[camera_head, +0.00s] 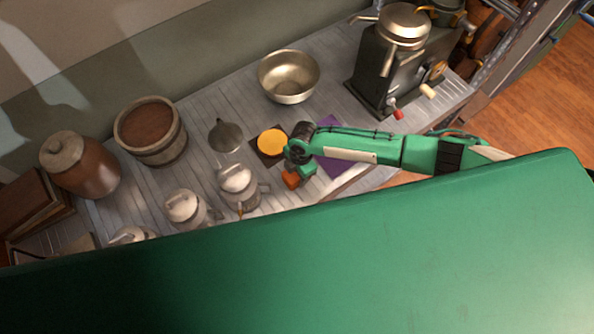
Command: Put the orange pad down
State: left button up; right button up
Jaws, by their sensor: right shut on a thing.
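My right gripper (300,174) reaches over the counter from the right and points down. It is shut on the orange pad (290,180), a small orange-red piece showing at its fingertips. The arm partly hides the pad, and I cannot tell whether it touches the counter. My left gripper is not in view.
A yellow-orange disc (271,143) lies on a dark square mat (266,160) just left of my right wrist. A purple mat (331,165) lies partly under the arm. Metal pitchers (239,187) stand close left. A steel bowl (288,77) and coffee machine (378,75) stand behind.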

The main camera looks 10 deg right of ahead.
jog(key=shift+f, duration=0.1)
jog(key=shift+f, duration=0.15)
jog(key=o, duration=0.9)
notch_tip(320, 180, up, 5)
jog(key=b, duration=0.3)
jog(key=r, duration=0.6)
jog(key=d+r+b, duration=0.1)
jog(key=r, duration=0.2)
jog(key=shift+w, duration=0.15)
